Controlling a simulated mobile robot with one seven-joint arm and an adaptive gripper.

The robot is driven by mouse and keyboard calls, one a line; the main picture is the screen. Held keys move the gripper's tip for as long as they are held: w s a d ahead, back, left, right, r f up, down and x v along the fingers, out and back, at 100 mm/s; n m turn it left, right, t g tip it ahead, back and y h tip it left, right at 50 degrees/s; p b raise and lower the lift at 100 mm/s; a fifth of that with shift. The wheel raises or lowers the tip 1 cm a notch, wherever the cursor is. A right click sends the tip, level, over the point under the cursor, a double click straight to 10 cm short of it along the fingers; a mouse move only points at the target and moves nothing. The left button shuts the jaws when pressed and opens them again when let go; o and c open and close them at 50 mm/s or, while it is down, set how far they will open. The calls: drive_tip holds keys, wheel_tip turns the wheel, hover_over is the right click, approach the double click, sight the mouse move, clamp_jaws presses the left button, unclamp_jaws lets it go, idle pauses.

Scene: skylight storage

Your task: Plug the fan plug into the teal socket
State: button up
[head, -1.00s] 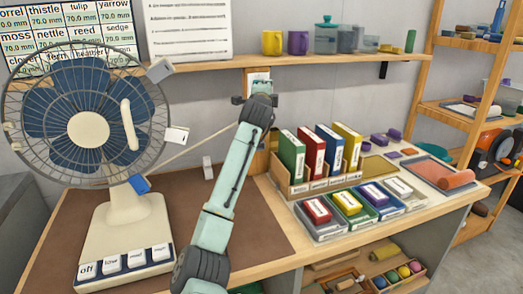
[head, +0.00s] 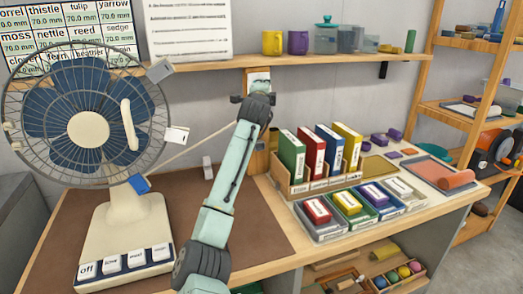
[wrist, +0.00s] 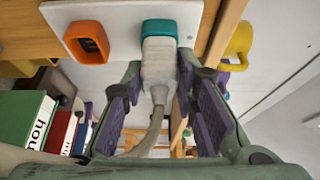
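The white fan plug (wrist: 159,64) is at the teal socket (wrist: 160,27) in the wrist view, its front end against the socket face and covering part of it. Its pale cord (wrist: 150,135) curves back from it between the fingers. My gripper (wrist: 160,72) has its fingers on both sides of the plug, with narrow gaps showing, so it looks open. How deep the plug sits is hard to tell. In the head view my gripper (head: 258,82) is at the wall post below the shelf and hides the plug. The fan (head: 88,130) stands at the left.
An orange socket (wrist: 87,42) is beside the teal one on the white plate. In the head view, upright binders (head: 318,155) and coloured boxes (head: 350,205) stand right of my arm. A shelf with mugs (head: 297,42) runs above. The brown mat (head: 250,215) has free room.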

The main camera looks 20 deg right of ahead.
drive_tip(key=o, duration=0.5)
drive_tip(key=shift+s+f, duration=0.1)
idle(0.4)
drive_tip(key=b+v, duration=0.3)
drive_tip(key=v, duration=0.4)
drive_tip(key=shift+s+a+b, duration=0.15)
drive_tip(key=shift+s+b, duration=0.2)
idle(0.9)
idle(0.4)
